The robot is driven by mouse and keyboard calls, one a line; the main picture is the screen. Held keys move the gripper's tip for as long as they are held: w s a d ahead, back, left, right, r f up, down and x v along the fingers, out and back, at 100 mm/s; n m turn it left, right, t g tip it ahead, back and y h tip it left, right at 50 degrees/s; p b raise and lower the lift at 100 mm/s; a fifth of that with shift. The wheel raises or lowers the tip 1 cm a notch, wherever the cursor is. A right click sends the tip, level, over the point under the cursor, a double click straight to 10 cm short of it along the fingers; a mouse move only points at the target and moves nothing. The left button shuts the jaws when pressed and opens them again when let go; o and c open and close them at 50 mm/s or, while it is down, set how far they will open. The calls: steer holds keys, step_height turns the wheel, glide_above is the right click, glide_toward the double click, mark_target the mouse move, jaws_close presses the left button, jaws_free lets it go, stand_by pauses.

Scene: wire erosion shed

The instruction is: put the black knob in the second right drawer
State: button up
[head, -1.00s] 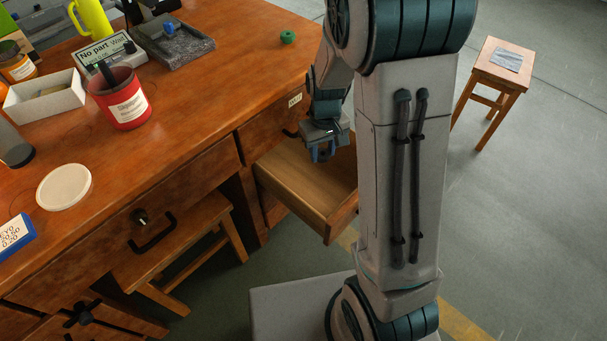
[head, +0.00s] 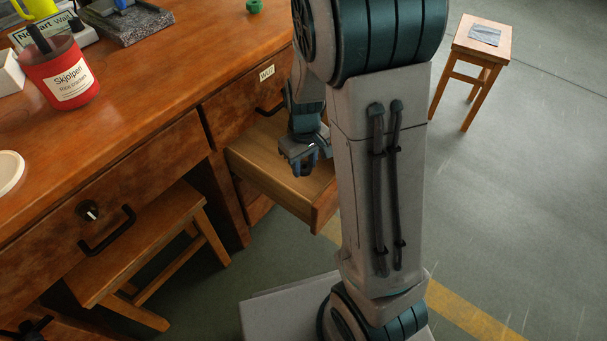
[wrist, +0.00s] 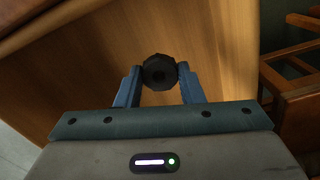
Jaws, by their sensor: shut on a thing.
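My gripper (head: 306,163) is over the open drawer (head: 270,170) on the right side of the desk, below a closed top drawer with a label. In the wrist view my gripper (wrist: 158,82) is shut on the black knob (wrist: 159,72), a dark faceted piece held between the blue fingertips. The drawer's wooden inside lies behind the knob in that view. The part of the drawer I see in the head view looks empty; my arm hides the rest.
The closed top drawer (head: 245,100) sits just above the open one. A stool (head: 150,255) stands under the desk to the left, and another stool (head: 480,52) with a grey cloth stands at the back right. A red pot (head: 62,75) is on the desktop.

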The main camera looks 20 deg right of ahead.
mark_target(304, 183)
step_height(304, 183, down, 4)
steer(key=shift+f+b, duration=0.15)
steer(key=shift+b, duration=0.7)
steer(key=shift+f, duration=0.1)
steer(key=shift+f, duration=0.15)
steer(key=o, duration=1)
step_height(304, 183, up, 12)
steer(key=p, duration=0.5)
steer(key=shift+s+a+r+m+t, duration=0.15)
steer(key=shift+s+r+m, duration=0.5)
steer(key=shift+s+r, duration=1.2)
steer(key=shift+s+d+r+m+t, duration=0.2)
steer(key=shift+s+r+m, duration=0.6)
steer(key=shift+s, duration=1.95)
steer(key=shift+s+a+r+m+t, duration=0.2)
steer(key=shift+s+r+m, duration=0.35)
steer(key=shift+s+r, duration=1.3)
